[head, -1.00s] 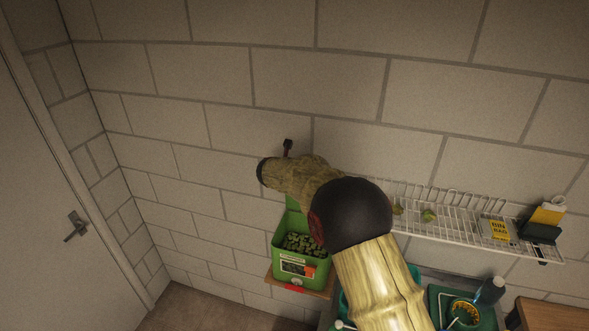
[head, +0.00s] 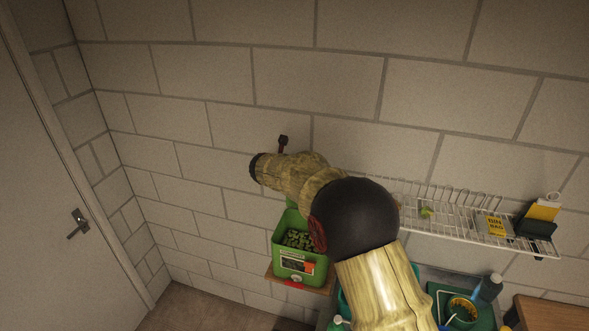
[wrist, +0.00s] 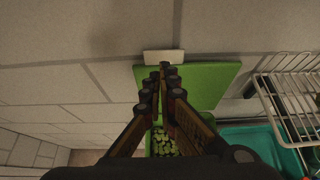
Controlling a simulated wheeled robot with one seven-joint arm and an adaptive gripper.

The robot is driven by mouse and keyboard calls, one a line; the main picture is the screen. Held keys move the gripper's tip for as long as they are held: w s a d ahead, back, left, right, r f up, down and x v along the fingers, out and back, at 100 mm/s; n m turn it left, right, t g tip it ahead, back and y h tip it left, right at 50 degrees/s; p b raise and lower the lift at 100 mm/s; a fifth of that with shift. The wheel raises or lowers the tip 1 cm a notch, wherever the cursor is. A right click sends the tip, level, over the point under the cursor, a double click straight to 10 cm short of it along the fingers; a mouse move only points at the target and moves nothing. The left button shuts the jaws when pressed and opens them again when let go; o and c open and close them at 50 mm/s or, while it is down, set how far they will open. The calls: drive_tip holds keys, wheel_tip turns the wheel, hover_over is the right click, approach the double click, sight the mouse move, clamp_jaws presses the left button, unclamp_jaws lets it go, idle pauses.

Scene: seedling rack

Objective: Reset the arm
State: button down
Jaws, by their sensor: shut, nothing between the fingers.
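My gripper (wrist: 163,75) shows in the wrist view with its two fingers together at the tips and nothing between them. In that view it is in front of a green lid or panel (wrist: 210,82) by the wall. The arm's end is raised above a green bin (head: 301,266) near the wall.
The bin holds green lumps and stands on a small wooden ledge (head: 322,289). A white wire shelf (head: 460,222) on the right holds a yellow box (head: 496,226) and a green item (head: 426,212). A teal tray (wrist: 255,140) lies below. A door (head: 45,200) is at left.

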wheel_tip(320, 180, up, 7)
drive_tip(key=s+d+f+m+g, duration=0.1)
drive_tip(key=s+f+m+g, duration=0.2)
drive_tip(key=s+f+m, duration=0.4)
drive_tip(key=s+d+f+m+g+y+b, duration=0.1)
drive_tip(key=s+d+f+m+b, duration=0.3)
drive_tip(key=s, duration=1.2)
drive_tip(key=s+d+f+m+y+b, duration=0.1)
drive_tip(key=s+d+f+m+b, duration=0.4)
drive_tip(key=s+f+m+b, duration=0.6)
drive_tip(key=s+d+f+m+g+y+b, duration=0.1)
drive_tip(key=s+d+f+m+b, duration=0.4)
drive_tip(key=s, duration=1.7)
wheel_tip(320, 180, down, 3)
drive_tip(key=m+y+b, duration=0.1)
drive_tip(key=m+b, duration=0.4)
drive_tip(key=b, duration=0.3)
drive_tip(key=shift+s+d+r+g, duration=0.15)
drive_tip(key=shift+s+g, duration=0.15)
drive_tip(key=shift+s, duration=0.1)
